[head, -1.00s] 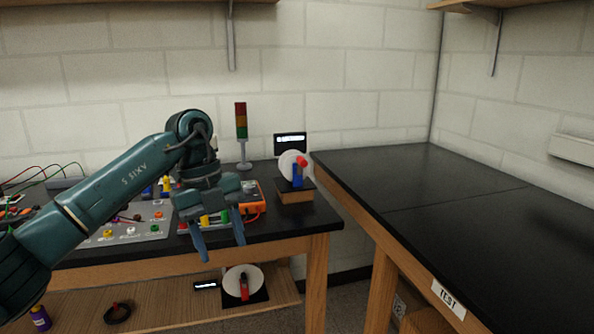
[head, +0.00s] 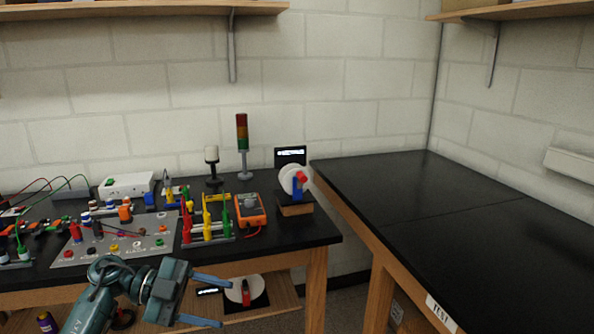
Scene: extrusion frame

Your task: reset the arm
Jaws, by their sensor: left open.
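My left gripper (head: 208,300) is at the lower left of the head view, in front of the black-topped bench and below its top edge. Its two blue fingers point right and stand apart, with nothing between them. My left arm (head: 95,300) comes up from the bottom edge, folded low. The gripper's fingers overlap the view of the lower shelf. My right gripper is not in view.
The left bench (head: 330,232) holds a grey panel (head: 120,240), an orange multimeter (head: 250,214), a stack light (head: 243,150) and a white disc with a red handle (head: 290,180). The lower shelf (head: 270,303) carries another disc. The right bench (head: 440,220) is clear.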

